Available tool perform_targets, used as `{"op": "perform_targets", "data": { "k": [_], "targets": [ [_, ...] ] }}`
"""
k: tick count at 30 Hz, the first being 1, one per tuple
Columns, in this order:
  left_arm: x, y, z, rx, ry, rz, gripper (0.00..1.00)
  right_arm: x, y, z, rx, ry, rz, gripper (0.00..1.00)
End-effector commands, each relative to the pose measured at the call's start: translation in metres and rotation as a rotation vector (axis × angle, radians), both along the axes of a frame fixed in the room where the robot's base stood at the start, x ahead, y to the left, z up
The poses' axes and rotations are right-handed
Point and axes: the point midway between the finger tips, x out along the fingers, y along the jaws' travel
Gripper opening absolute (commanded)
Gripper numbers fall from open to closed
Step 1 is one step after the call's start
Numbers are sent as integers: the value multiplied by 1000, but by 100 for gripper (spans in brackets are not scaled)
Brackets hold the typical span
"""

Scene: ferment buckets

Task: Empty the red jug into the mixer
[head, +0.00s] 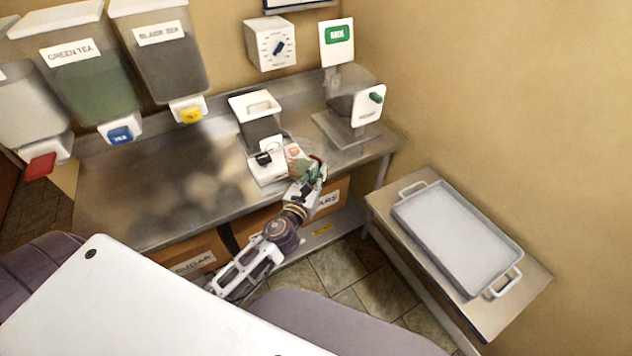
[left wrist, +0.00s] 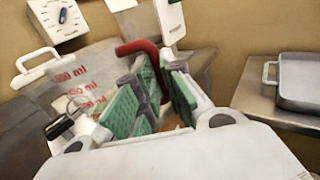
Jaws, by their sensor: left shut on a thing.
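The clear jug (left wrist: 88,88) has red ml marks and a red handle (left wrist: 146,52). My left gripper (head: 310,174) is shut on that handle; its green pads lie on either side of it in the left wrist view. In the head view the jug (head: 297,157) is at the counter's front, beside a white-and-grey machine (head: 259,118). Its contents and exact tilt cannot be told. A steel machine with a dark bowl (head: 342,106) and a green-knobbed white panel (head: 369,104) stands to the right; it looks like the mixer, but its label is unreadable. My right gripper is not in view.
Labelled dispensers (head: 92,85) with coloured taps hang at the left. A white dial box (head: 270,44) is on the wall. A grey tray (head: 458,240) lies on a side table at the right. The steel counter (head: 150,185) is clear at left.

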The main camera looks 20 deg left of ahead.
Motion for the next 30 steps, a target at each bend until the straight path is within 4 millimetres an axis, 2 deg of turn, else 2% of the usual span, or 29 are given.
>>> {"op": "perform_targets", "data": {
  "k": [12, 17, 30],
  "targets": [
    [19, 1, 34, -1, -1, -5, 0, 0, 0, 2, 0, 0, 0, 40],
    [29, 1, 55, -5, -2, -7, 0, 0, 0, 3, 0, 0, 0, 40],
    [58, -2, 127, -22, -1, -19, 0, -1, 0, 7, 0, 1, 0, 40]
  ]
}}
